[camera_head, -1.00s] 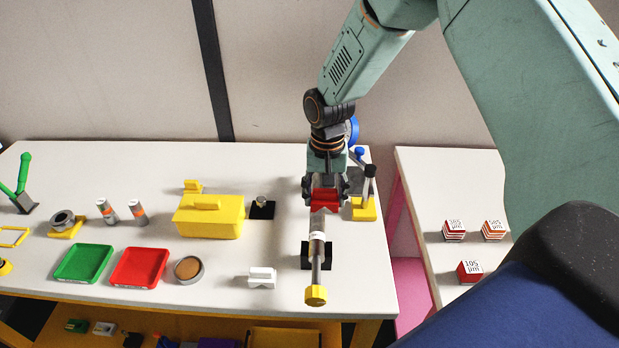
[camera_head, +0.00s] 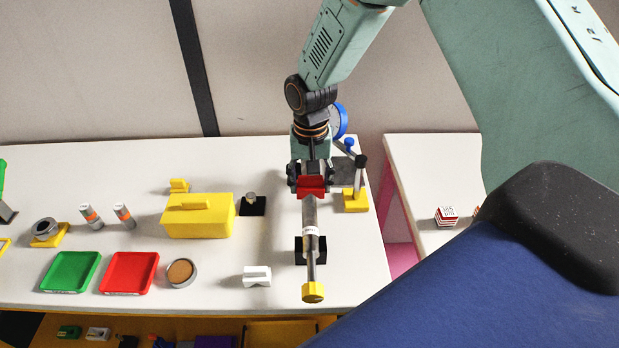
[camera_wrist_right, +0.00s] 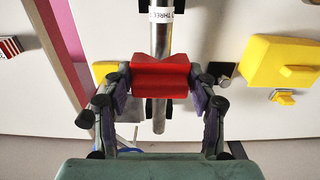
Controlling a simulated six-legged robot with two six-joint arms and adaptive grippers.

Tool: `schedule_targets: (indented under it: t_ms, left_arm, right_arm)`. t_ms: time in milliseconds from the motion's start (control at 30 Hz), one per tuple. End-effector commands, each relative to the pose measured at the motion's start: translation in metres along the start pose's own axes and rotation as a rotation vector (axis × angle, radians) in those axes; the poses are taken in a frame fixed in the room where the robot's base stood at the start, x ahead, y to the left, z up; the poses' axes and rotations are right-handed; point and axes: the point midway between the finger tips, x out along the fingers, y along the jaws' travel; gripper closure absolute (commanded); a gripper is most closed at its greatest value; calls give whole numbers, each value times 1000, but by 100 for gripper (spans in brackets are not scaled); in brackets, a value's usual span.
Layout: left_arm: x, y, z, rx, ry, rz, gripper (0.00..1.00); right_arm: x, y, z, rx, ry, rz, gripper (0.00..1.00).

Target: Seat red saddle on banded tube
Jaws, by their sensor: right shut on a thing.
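My right gripper (camera_head: 311,180) is shut on the red saddle (camera_head: 312,188), which has a notch along one side. In the right wrist view the red saddle (camera_wrist_right: 160,78) sits between the two fingers. The banded tube (camera_head: 309,212) is grey with a white printed band and a yellow end cap (camera_head: 313,292). It lies over a black support (camera_head: 300,251) near the table's right end. The tube (camera_wrist_right: 160,38) passes behind the saddle in the wrist view and shows again beyond it. I cannot tell whether saddle and tube touch. My left gripper is out of view.
A yellow stand (camera_head: 355,201) with a dark-topped post is close right of the gripper. A white notched block (camera_head: 257,276), a yellow box (camera_head: 197,216), a red tray (camera_head: 129,273) and a green tray (camera_head: 70,272) are to the left. A gap separates a second table (camera_head: 420,165).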

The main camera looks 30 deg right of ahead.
Motion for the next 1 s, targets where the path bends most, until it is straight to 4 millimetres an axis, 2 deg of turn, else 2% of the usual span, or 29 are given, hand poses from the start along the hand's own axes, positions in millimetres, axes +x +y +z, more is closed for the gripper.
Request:
schedule_targets:
  t_ms: [33,1000]
  left_arm:
    - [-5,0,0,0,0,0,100]
    - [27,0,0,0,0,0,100]
  right_arm:
    - [-2,0,0,0,-1,1,69]
    - [59,-1,-2,-1,2,0,69]
